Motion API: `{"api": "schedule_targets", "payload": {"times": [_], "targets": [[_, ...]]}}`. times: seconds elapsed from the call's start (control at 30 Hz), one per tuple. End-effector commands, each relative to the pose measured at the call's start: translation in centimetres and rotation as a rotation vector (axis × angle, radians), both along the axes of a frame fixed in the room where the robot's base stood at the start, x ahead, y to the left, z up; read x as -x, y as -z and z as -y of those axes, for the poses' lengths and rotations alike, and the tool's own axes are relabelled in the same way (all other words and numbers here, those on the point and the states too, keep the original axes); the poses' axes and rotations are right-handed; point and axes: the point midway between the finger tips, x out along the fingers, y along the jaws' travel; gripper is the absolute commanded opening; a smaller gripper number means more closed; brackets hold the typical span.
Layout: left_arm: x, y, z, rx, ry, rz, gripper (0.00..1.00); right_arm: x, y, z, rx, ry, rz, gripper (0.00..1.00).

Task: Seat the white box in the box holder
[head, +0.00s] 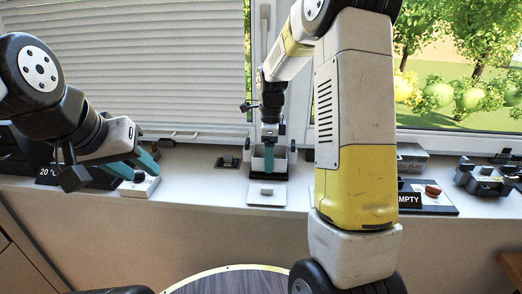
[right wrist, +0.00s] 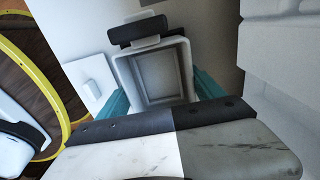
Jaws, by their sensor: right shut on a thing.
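The white box (right wrist: 162,75) is an open, hollow box between the teal fingers of my right gripper (right wrist: 160,98) in the right wrist view. In the head view, the right gripper (head: 269,156) is shut on the white box (head: 279,163), above a dark base that looks like the box holder (head: 267,176). The fingers and box hide most of the holder, so I cannot tell how deep the box sits or whether it touches. My left gripper (head: 134,167) has its teal fingers apart, empty, near a small white button plate at the left of the ledge.
A white plate (head: 266,193) lies in front of the holder, and a dark switch-like piece (head: 228,163) stands left of it. A red-button panel (head: 432,191) and dark fixture (head: 484,180) are at right. The window blind (head: 130,65) rises behind. A round yellow-rimmed surface (head: 232,281) is below.

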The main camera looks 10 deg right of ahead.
Motion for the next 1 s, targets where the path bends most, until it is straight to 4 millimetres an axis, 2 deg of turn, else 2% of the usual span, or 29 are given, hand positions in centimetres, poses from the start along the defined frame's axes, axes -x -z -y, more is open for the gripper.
{"api": "schedule_targets", "payload": {"times": [0.63, 1.0], "targets": [[0.0, 0.0, 0.0, 0.0, 0.0, 0.0, 0.36, -0.02, 0.02, -0.03, 0.0, 0.0, 0.001, 0.14], [0.0, 0.0, 0.0, 0.0, 0.0, 0.0, 0.36, 0.01, 0.83, -0.04, 0.0, 0.0, -0.001, 0.14]]}}
